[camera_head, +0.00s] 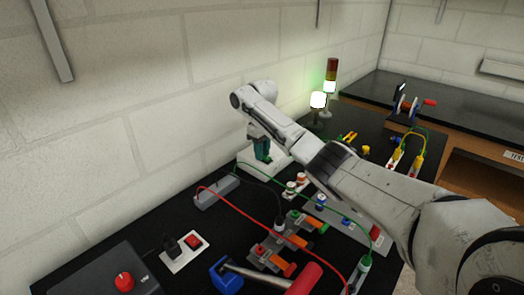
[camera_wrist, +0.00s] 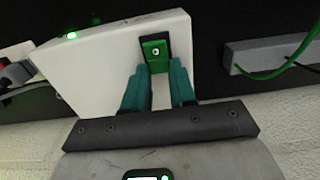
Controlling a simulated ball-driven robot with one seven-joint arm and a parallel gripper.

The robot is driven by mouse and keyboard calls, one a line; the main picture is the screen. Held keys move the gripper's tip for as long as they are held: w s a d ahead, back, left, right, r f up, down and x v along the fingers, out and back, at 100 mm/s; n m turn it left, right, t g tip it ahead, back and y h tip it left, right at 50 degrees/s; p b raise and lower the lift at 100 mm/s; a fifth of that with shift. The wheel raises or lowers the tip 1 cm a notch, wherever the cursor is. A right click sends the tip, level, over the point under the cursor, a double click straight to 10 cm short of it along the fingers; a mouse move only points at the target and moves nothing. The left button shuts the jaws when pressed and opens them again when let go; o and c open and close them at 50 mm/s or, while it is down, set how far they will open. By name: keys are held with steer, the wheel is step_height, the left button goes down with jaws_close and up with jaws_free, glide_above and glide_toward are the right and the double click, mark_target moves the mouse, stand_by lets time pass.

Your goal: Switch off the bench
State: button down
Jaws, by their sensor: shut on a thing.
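A white switch box (camera_wrist: 100,55) fills the middle of the wrist view. It has a green rocker switch (camera_wrist: 155,50) in a black frame and a small lit green light (camera_wrist: 72,35) near one corner. In the head view my gripper (camera_head: 262,150) points down at the white box (camera_head: 278,163) beside the wall. The gripper hides the switch there.
A grey block (camera_head: 215,192) with cables stands left of the white box; a grey block (camera_wrist: 270,55) also shows in the wrist view. The wall is close behind.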

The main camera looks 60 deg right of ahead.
steer(key=shift+r, duration=0.1)
steer(key=t+p, duration=0.1)
steer(key=p, duration=0.1)
steer(key=shift+s+a+r+p, duration=0.1)
steer(key=shift+a+r+p, duration=0.1)
steer(key=shift+p, duration=0.1)
steer(key=shift+s+f+t+h+p, duration=0.1)
steer(key=shift+s+t+h+p, duration=0.1)
steer(key=shift+t+p, duration=0.4)
steer(key=shift+s+t+h+p, duration=0.1)
steer(key=shift+t+h+p, duration=0.1)
steer(key=shift+t+p, duration=0.35)
steer(key=shift+d, duration=0.1)
steer(key=c, duration=0.9)
jaws_free()
steer(key=b+v, duration=0.1)
steer(key=v, duration=0.9)
steer(key=shift+s+r+b, duration=0.1)
steer(key=shift+r+b, duration=0.25)
